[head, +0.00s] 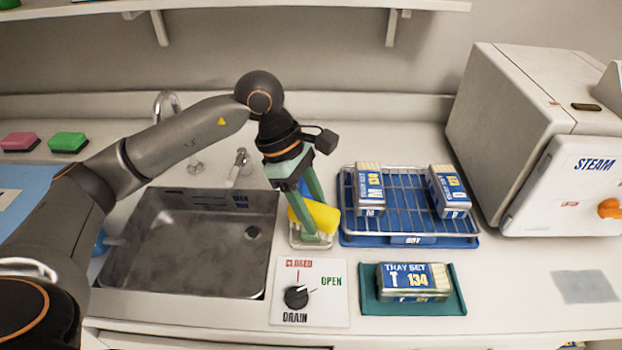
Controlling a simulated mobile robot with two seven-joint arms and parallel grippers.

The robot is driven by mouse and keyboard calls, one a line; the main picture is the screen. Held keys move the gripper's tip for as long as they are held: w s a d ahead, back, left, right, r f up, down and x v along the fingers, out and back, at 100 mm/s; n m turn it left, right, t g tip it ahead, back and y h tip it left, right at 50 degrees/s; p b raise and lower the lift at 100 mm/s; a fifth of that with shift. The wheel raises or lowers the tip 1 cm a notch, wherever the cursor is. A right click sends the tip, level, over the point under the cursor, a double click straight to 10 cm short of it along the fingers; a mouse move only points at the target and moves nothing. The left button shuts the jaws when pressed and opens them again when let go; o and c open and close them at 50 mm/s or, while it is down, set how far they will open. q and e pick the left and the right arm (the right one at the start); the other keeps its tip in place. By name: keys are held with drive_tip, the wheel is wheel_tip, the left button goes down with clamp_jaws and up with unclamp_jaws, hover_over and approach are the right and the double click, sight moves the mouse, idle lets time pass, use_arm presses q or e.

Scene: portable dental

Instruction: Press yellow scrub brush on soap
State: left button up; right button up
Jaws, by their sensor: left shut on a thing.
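The yellow scrub brush (320,215) is between the green fingers of my left gripper (308,213), which is shut on it. It is tilted, just above or touching a small pale dish (296,241) between the sink and the blue rack tray. The fingers and brush cover most of the dish. I cannot clearly tell the soap in it from the green fingertip, nor whether the brush touches it. My right gripper is not in view.
The sink (190,240) lies left of the dish, with a faucet (238,168) behind it. A wire rack on a blue tray (408,239) holds boxes close on the right. The drain knob panel (330,312) is in front. Pink (20,141) and green (68,141) blocks lie far left.

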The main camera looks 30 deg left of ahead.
sight(311, 207)
use_arm(q)
drive_tip(key=n, duration=0.2)
drive_tip(key=r+n+t, duration=0.1)
drive_tip(key=n, duration=0.1)
drive_tip(key=w+n+t, duration=0.1)
drive_tip(key=shift+w+a+r+n+y, duration=0.15)
drive_tip(key=shift+a+n+y, duration=0.1)
drive_tip(key=shift+n+y, duration=0.15)
drive_tip(key=n, duration=0.2)
drive_tip(key=n+t, duration=0.1)
drive_tip(key=shift+w+a+r+y+p, duration=0.25)
drive_tip(key=shift+w+r+y+p, duration=0.05)
drive_tip(key=shift+r+y+p, duration=0.1)
drive_tip(key=shift+w+a+f+n+t+y+b, duration=0.1)
drive_tip(key=shift+a+f+n+t+y+b, duration=0.1)
drive_tip(key=shift+f+n+b, duration=0.5)
drive_tip(key=shift+w+a+f+n+t+y+b, duration=0.1)
drive_tip(key=shift+w+f+n+y+b, duration=0.1)
drive_tip(key=shift+f+n+b, duration=0.5)
drive_tip(key=shift+w+a+f+n+t+y+b, duration=0.1)
drive_tip(key=shift+f+n+y+b, duration=0.1)
drive_tip(key=shift+f+n+b, duration=0.5)
drive_tip(key=shift+f, duration=0.4)
drive_tip(key=shift+f, duration=0.4)
drive_tip(key=shift+f+b, duration=0.1)
drive_tip(key=shift+b, duration=0.3)
drive_tip(key=shift+s+f, duration=0.1)
drive_tip(key=shift+f, duration=0.05)
